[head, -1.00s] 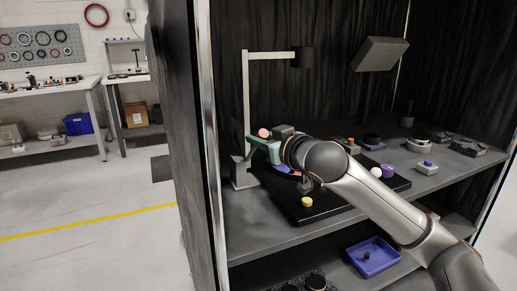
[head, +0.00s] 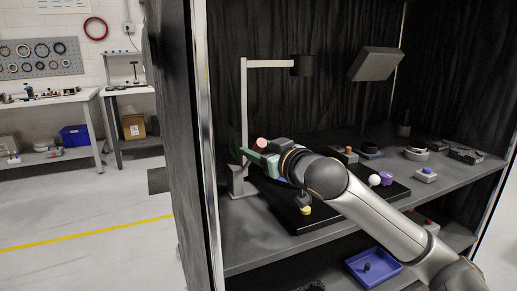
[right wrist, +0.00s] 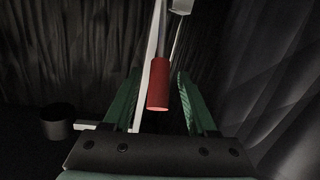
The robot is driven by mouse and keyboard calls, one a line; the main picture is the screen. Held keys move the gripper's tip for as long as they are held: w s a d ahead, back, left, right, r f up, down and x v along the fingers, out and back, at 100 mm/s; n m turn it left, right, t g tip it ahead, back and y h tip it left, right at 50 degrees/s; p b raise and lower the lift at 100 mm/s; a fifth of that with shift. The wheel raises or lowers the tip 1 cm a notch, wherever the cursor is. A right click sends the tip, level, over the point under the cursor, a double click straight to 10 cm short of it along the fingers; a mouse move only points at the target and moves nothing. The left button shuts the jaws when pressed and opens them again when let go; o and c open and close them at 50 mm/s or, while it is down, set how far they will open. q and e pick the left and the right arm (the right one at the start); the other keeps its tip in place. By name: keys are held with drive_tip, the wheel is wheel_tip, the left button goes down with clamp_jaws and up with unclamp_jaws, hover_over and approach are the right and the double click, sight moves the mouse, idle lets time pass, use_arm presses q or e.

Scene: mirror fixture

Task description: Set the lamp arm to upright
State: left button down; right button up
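The lamp stands at the left of the upper shelf, with an upright pale post (head: 244,105), a level arm (head: 270,63) reaching right and a black shade (head: 302,66) at its end. My right gripper (head: 247,150) is low beside the post, its green fingers apart. A red cylinder (head: 260,144) shows by the fingers. In the right wrist view, the red cylinder (right wrist: 159,84) lies between the open fingers of my right gripper (right wrist: 158,85), with gaps on both sides. My left gripper is not in view.
A black board (head: 300,220) lies under my right arm, with a yellow piece (head: 305,210) and a purple piece (head: 386,178) on it. A grey tilted panel (head: 374,60) stands behind. A blue tray (head: 373,268) is on the lower shelf. The enclosure's side wall (head: 178,150) is close left.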

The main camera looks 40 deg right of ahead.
drive_tip(key=shift+s, duration=0.5)
drive_tip(key=s, duration=0.1)
drive_tip(key=s+b, duration=0.1)
drive_tip(key=s, duration=0.2)
drive_tip(key=shift+s+a+r, duration=0.25)
drive_tip(key=shift+s+a, duration=0.05)
drive_tip(key=shift+s, duration=0.1)
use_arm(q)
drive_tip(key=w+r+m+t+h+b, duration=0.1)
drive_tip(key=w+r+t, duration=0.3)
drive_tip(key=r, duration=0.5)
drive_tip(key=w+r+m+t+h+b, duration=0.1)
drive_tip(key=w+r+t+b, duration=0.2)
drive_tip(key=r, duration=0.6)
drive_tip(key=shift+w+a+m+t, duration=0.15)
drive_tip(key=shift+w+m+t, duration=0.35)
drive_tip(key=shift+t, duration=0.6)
use_arm(e)
drive_tip(key=s, duration=0.6)
drive_tip(key=shift+s+a+r, duration=0.25)
drive_tip(key=shift+a+r, duration=0.15)
